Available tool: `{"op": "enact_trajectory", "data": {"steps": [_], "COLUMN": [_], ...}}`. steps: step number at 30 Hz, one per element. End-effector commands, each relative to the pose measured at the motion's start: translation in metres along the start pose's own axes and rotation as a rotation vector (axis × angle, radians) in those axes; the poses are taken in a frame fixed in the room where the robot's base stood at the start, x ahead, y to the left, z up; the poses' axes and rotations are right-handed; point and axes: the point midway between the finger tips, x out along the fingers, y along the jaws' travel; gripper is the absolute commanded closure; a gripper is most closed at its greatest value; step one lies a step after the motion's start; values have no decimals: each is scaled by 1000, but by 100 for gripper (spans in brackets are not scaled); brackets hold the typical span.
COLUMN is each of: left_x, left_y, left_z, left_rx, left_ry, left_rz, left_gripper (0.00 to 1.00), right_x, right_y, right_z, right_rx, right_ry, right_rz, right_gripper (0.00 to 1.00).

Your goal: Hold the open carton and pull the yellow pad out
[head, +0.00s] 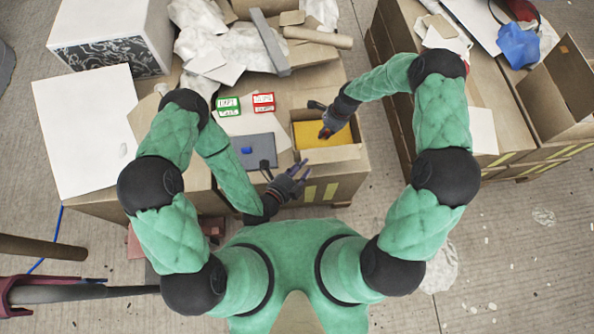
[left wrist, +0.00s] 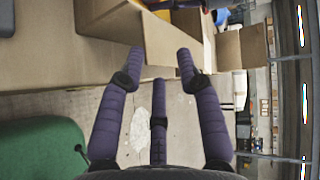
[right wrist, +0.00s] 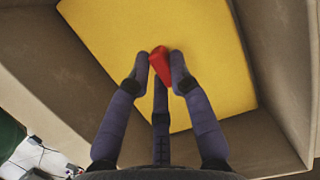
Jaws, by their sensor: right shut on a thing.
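The yellow pad (head: 311,137) lies flat inside the open carton (head: 342,154) at the front right of the bench. It fills much of the right wrist view (right wrist: 205,30), with carton walls around it. My right gripper (head: 326,131) is over the pad, shut on a small red piece (right wrist: 160,66). I cannot tell whether this piece is joined to the pad. My left gripper (head: 298,172) is open near the carton's front left corner. In the left wrist view, a cardboard edge (left wrist: 160,42) shows between its spread fingertips; I cannot tell whether they touch it.
A grey plate (head: 262,147) with a small blue item lies left of the carton. Green (head: 228,106) and red (head: 264,103) labelled boxes sit behind it. Cardboard and crumpled white sheets crowd the back. A second bench with an open box (head: 556,95) stands right, across a floor gap.

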Motion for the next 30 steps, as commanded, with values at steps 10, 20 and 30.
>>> {"op": "enact_trajectory", "data": {"steps": [10,20,30], "left_x": [30,53,59], "left_y": [-1,0,-1], "left_z": [0,0,0], "left_rx": [2,0,0], "left_ry": [1,0,0], "left_rz": [-2,-1,-2], "left_gripper": [65,65,65], "right_x": [0,1,1], "right_y": [0,1,2], "right_z": [0,0,1], "right_rx": [0,0,0], "right_ry": [0,-1,-1], "right_rz": [1,2,5], "right_gripper": [100,100,100]}}
